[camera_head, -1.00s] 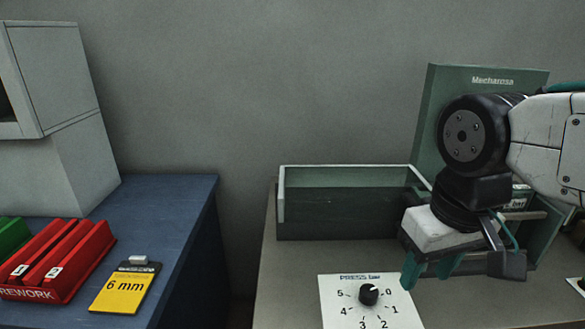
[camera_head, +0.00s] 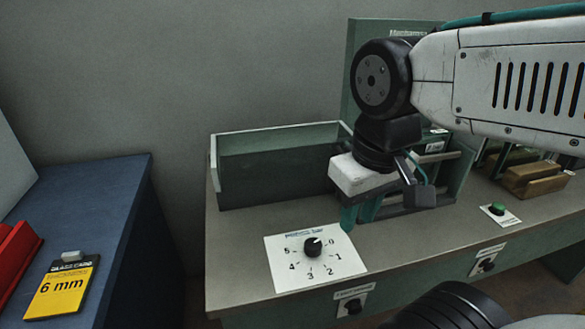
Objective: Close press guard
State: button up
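The press stands on the grey bench, with a tall green back panel (camera_head: 362,70) mostly behind my arm. A green-framed, dark see-through box (camera_head: 268,172) extends left of it and looks like the press guard; I cannot tell its exact state. My gripper (camera_head: 360,213), with teal fingers pointing down, is in front of the right end of this box, above the bench and behind the dial card. A gap shows between the fingers, and nothing is seen between them. My wrist and arm hide much of the press and the box's right end.
A white card with a black dial (camera_head: 313,246) lies on the bench (camera_head: 235,260). A green button (camera_head: 497,208) and brown wooden blocks (camera_head: 535,178) are to the right. A blue table (camera_head: 95,200) at left holds a yellow 6 mm card (camera_head: 62,290) and a red rack (camera_head: 14,262).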

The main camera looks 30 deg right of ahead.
jog(key=shift+a, duration=0.1)
grip_shut()
jog(key=w+a+r+n+g+h, duration=0.1)
jog(key=w+a+r+n, duration=0.3)
jog(key=w+a, duration=0.45)
jog(key=w+a+r+n+h, duration=0.1)
jog(key=w+a+r+n, duration=0.1)
jog(key=w+a+n, duration=0.55)
jog(key=w+a+r+n+g+h, duration=0.1)
jog(key=w+a+r+n, duration=0.2)
jog(key=w+a, duration=0.7)
jog(key=d+f, duration=0.8)
jog(key=f, duration=0.2)
jog(key=shift+s+f+n, duration=0.15)
jog(key=shift+s+n, duration=0.1)
jog(key=shift+n, duration=0.2)
